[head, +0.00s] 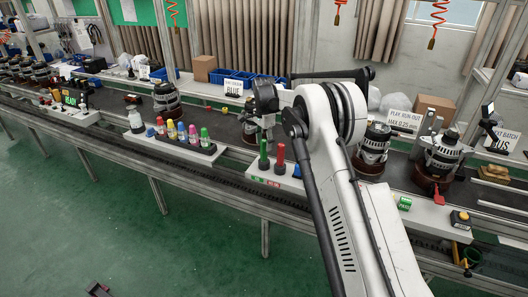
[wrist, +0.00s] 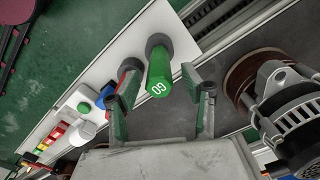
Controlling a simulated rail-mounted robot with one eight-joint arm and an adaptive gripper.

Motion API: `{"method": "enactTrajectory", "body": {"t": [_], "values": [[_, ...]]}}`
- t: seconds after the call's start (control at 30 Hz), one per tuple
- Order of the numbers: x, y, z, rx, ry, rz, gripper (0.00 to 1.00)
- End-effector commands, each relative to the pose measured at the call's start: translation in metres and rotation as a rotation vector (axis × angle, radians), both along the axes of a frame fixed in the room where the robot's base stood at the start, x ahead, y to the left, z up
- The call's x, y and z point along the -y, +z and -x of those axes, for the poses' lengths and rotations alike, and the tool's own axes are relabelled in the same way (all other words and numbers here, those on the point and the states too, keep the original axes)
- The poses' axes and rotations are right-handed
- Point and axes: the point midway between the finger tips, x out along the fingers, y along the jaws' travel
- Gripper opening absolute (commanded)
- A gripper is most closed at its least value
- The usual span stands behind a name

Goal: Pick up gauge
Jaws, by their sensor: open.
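A green cylindrical gauge (wrist: 162,75) marked "GO" on its end lies between the fingers of my open gripper (wrist: 159,70) in the wrist view. No finger clearly touches it, and I cannot tell how deep it sits between them. In the head view the green gauge (head: 263,154) stands upright on a white bench plate, below my gripper (head: 258,130). A red gauge (head: 280,160) stands just to its right; in the wrist view the red one (wrist: 126,78) is partly hidden behind the left finger.
In the head view a rack of coloured markers (head: 184,138) stands to the left on the front ledge. An alternator (head: 373,148) sits on the line to the right.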

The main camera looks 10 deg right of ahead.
Motion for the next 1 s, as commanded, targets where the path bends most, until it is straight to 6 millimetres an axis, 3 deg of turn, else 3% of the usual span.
{"method": "enactTrajectory", "body": {"t": [0.2, 0.47, 0.8, 1.0], "values": [[0.001, -0.030, 0.001, 0.000, 0.000, 0.000, 0.43], [0.001, -0.034, 0.001, 0.000, 0.000, 0.000, 0.43], [0.001, -0.034, 0.001, 0.000, 0.000, 0.000, 0.00], [0.001, -0.034, 0.001, 0.000, 0.000, 0.000, 0.00]]}}
